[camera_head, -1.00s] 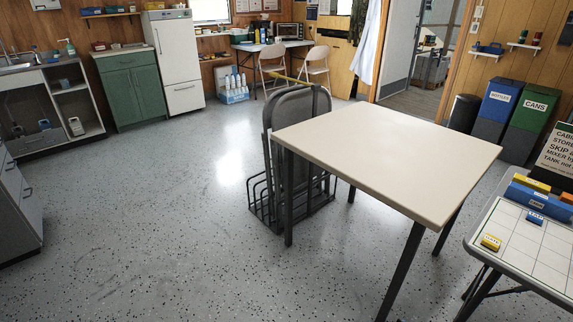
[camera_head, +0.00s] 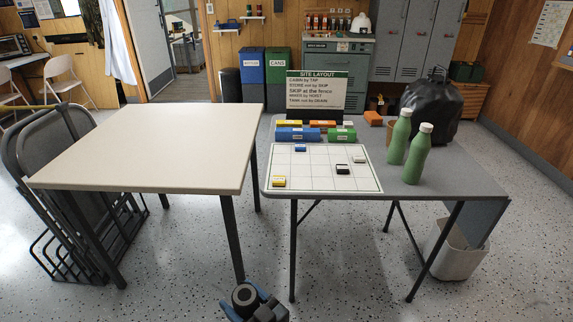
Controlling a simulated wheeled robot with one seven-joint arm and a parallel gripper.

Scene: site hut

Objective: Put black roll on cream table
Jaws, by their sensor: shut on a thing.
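The cream table (camera_head: 160,140) stands left of centre, its top bare. My gripper (camera_head: 248,298) is at the bottom centre, low in front of the tables. It is shut on the black roll (camera_head: 245,296), which shows a round end with a pale core. The roll is apart from the cream table, below and in front of its near right corner.
A grey table (camera_head: 450,185) stands close on the right, with a gridded site board (camera_head: 320,168), coloured blocks, two green bottles (camera_head: 416,155) and a black bag (camera_head: 434,108). Folded chairs in a black rack (camera_head: 70,195) are at the left. The floor in front is clear.

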